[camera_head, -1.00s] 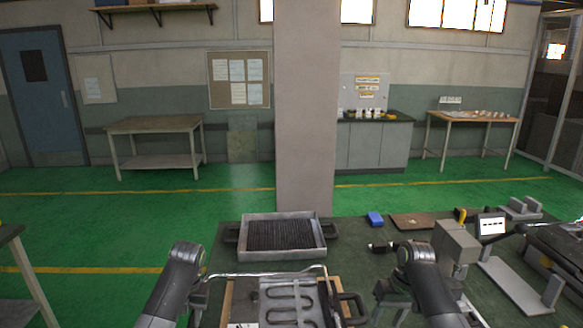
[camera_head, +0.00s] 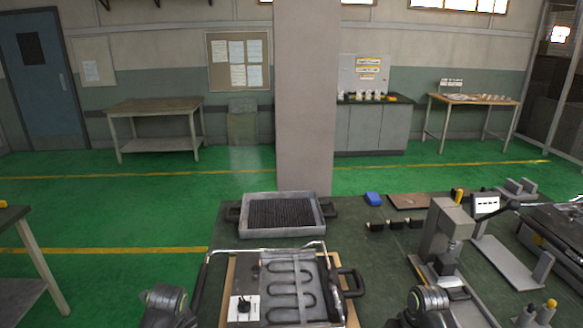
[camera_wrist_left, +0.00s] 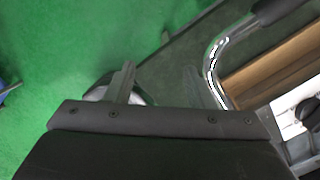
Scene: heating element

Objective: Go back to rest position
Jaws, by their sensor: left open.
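My left arm shows at the bottom left of the head view, beside the heating-element unit; its gripper fingers are not clear there. In the left wrist view my left gripper (camera_wrist_left: 160,88) is open with nothing between its fingers. Green floor and the dark table edge lie beyond them. My right arm shows at the bottom of the head view, right of the unit, and its gripper is out of the picture. The heating-element unit (camera_head: 335,300) has a dark serpentine coil, a control knob and black side handle. The unit's metal bar (camera_wrist_left: 222,60) is right of the left gripper.
A grey tray with a dark ribbed grill (camera_head: 282,232) sits at the table's far edge.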

